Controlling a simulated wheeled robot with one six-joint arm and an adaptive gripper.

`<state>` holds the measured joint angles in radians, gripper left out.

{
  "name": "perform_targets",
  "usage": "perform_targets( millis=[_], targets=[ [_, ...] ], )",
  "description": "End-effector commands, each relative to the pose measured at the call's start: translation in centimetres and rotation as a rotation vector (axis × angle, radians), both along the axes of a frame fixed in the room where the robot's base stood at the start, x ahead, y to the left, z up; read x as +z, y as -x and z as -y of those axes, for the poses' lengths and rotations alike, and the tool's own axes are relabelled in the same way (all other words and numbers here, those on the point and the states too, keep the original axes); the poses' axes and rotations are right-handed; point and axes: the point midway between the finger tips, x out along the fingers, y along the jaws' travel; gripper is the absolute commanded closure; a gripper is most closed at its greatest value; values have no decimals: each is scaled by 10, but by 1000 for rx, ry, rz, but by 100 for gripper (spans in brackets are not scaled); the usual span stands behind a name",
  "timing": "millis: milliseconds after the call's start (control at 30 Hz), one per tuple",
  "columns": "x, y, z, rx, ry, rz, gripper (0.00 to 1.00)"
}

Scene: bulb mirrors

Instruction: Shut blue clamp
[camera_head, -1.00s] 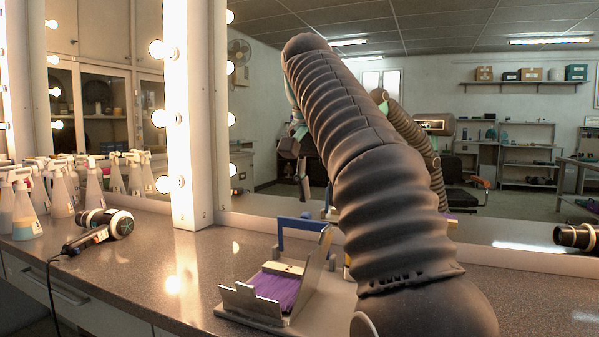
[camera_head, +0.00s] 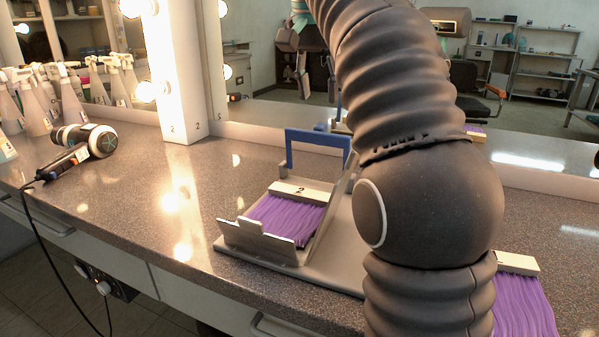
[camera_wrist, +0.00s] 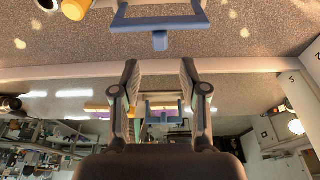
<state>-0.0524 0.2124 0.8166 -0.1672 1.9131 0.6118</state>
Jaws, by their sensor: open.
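The blue clamp (camera_head: 312,140) is a squared loop standing raised at the back of a grey holder (camera_head: 345,235) on the counter. In front of it, a purple hair bundle (camera_head: 285,220) with a pale strip marked 2 lies in the holder. In the wrist view, the blue clamp (camera_wrist: 160,22) is at the top, beyond my fingertips and apart from them. My gripper (camera_wrist: 159,75) is open and empty there. My arm hides the holder's right part in the head view.
A mirror runs behind the counter. A lit white post (camera_head: 180,70) stands left of the clamp. A hair dryer (camera_head: 85,145) and spray bottles (camera_head: 70,95) are at the left. Another purple bundle (camera_head: 525,300) hangs at the right. The counter's front left is clear.

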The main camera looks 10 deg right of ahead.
Motion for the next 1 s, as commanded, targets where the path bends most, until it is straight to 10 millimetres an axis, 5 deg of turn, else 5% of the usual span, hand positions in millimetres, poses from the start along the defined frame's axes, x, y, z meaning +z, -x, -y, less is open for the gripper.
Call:
perform_targets(
  millis=[667, 1000],
  targets=[
    [-68, -13, 9, 2, 0, -1, 56],
    [-72, -14, 9, 3, 0, 0, 56]
  ],
)
